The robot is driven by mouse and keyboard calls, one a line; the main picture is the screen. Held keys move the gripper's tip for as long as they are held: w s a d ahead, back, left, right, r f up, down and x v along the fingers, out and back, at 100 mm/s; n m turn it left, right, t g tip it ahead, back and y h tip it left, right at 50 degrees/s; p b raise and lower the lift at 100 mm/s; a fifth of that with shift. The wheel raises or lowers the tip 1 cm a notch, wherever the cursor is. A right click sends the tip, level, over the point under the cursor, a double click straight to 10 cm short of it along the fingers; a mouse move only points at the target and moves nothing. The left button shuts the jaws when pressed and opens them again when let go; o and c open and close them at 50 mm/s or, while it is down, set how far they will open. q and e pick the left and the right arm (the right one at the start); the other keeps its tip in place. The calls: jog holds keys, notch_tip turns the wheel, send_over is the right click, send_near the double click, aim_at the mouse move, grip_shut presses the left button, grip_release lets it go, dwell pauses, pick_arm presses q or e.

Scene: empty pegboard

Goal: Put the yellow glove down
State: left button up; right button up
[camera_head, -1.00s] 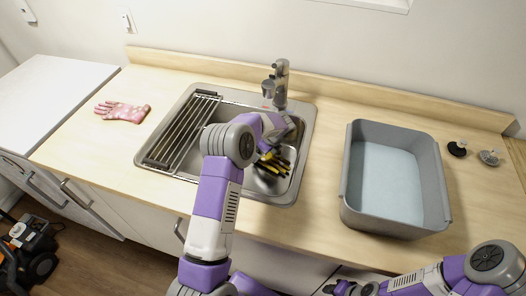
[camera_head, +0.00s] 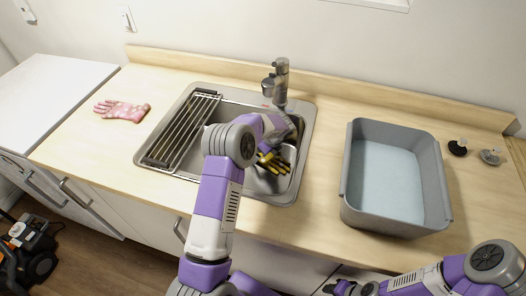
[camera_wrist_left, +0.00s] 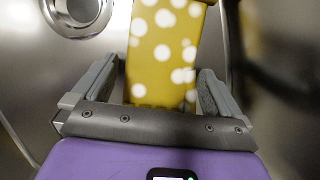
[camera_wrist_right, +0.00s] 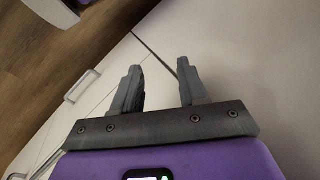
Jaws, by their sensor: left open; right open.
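The yellow glove (camera_head: 274,162) shows in the head view inside the sink basin, partly hidden behind my left arm and gripper. In the left wrist view the glove (camera_wrist_left: 163,50) is yellow with white dots, and its cuff lies between the fingers of my left gripper (camera_wrist_left: 162,88). Those fingers stand open, with gaps on both sides of the cuff. My right gripper (camera_wrist_right: 160,85) is open and empty in front of the white cabinet fronts. The metal sink (camera_head: 297,178) surrounds the glove.
A pink dotted glove (camera_head: 122,110) lies on the wooden counter left of the sink. A drying rack (camera_head: 183,128) spans the sink's left part. The faucet (camera_head: 281,80) stands behind. A grey tub (camera_head: 392,185) and two small stoppers (camera_head: 457,148) are on the right.

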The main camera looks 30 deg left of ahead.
pick_arm(q)
jog(key=shift+r, duration=0.4)
jog(key=p+v, duration=0.2)
jog(key=v, duration=1)
jog(key=shift+r+p, duration=0.2)
jog(key=shift+p, duration=0.2)
